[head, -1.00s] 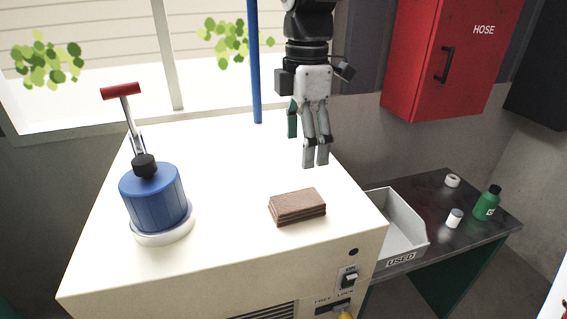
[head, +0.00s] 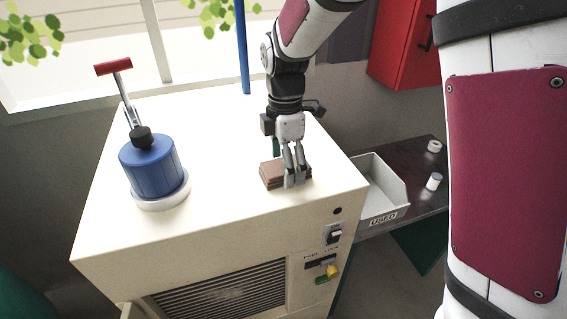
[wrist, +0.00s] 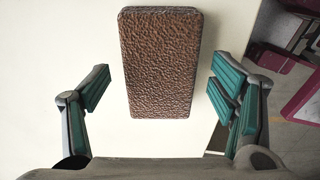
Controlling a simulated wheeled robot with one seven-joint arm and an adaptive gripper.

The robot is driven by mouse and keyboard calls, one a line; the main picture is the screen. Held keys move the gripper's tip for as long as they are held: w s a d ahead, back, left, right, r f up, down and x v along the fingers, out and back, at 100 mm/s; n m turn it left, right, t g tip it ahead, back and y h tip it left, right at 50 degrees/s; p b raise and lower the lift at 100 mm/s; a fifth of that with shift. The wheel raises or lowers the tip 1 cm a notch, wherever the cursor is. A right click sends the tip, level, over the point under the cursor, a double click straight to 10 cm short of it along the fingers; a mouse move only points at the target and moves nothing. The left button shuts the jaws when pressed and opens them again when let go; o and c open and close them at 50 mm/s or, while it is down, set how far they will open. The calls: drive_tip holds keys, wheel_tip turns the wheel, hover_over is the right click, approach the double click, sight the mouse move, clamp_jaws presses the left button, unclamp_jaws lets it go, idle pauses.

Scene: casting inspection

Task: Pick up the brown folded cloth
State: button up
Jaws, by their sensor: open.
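The brown folded cloth (head: 271,174) lies flat in layers on top of the cream cabinet (head: 225,215), near its right side. In the wrist view the cloth (wrist: 160,62) is a textured brown rectangle, upper middle, between the lines of my two fingers. My gripper (head: 294,184) is over the right part of the cloth in the head view and hides some of it. In the wrist view my gripper (wrist: 160,92) is open, its green-padded fingers apart on either side, with a gap to the cloth at each side. I cannot tell the exact height above it.
A blue canister pump (head: 152,168) with a red handle stands at the left of the cabinet top. A grey bin marked USED (head: 385,212) sits on the dark side table to the right. A blue pole (head: 242,50) rises behind. The cabinet's middle top is clear.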

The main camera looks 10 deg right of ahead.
drive_tip(key=shift+f, duration=0.35)
drive_tip(key=shift+c, duration=0.5)
drive_tip(key=c, duration=1.1)
drive_tip(key=shift+c, duration=0.2)
drive_tip(key=shift+w+r+b, duration=0.1)
drive_tip(key=shift+r+b, duration=0.25)
drive_tip(key=shift+r, duration=0.6)
drive_tip(key=shift+s+a+r+b, duration=0.15)
drive_tip(key=shift+s+r+b, duration=0.15)
drive_tip(key=shift+s+r, duration=0.45)
drive_tip(key=s+a+r+b, duration=0.1)
drive_tip(key=s+a, duration=0.2)
drive_tip(key=s, duration=1.1)
drive_tip(key=shift+s+r, duration=0.15)
drive_tip(key=shift+r, duration=0.15)
